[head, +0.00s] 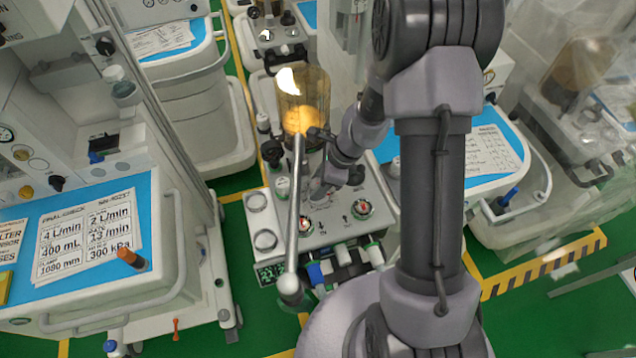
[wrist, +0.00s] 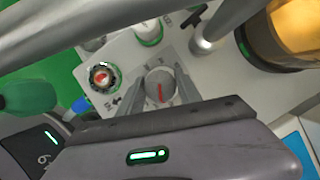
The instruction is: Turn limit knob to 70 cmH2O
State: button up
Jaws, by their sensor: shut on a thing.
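The limit knob (wrist: 160,87) is a round grey knob with a red line on its face, on a pale panel in the wrist view. The red line runs nearly upright in that picture. My gripper (wrist: 160,78) has one finger on each side of the knob and is shut on it. The scale marks around the knob are too small and too covered to read. In the head view my gripper (head: 322,188) reaches down to the panel (head: 335,226) of the middle machine, and the knob is hidden there.
A small green-ringed gauge (wrist: 103,76) sits left of the knob. A clear canister with orange contents (head: 302,105) and a slanting grey rod (head: 295,215) stand close to my arm. Carts with blue tops (head: 20,275) flank the machine. Green floor (head: 240,185) shows between them.

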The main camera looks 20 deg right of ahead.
jog(key=shift+f+m+t+b, duration=0.35)
jog(key=shift+m+b, duration=0.55)
jog(key=shift+b, duration=0.15)
jog(key=shift+r+m+t+h+b, duration=0.1)
jog(key=shift+m+t+h+b, duration=0.2)
jog(key=shift+m+b, duration=0.45)
grip_shut()
jog(key=shift+r+m, duration=0.2)
jog(key=shift+m, duration=0.55)
jog(key=o, duration=1.4)
grip_release()
jog(key=shift+c, duration=0.2)
jog(key=p+v, duration=1)
jog(key=v, duration=0.7)
jog(key=shift+s+a+r, duration=0.25)
jog(key=shift+r, duration=0.05)
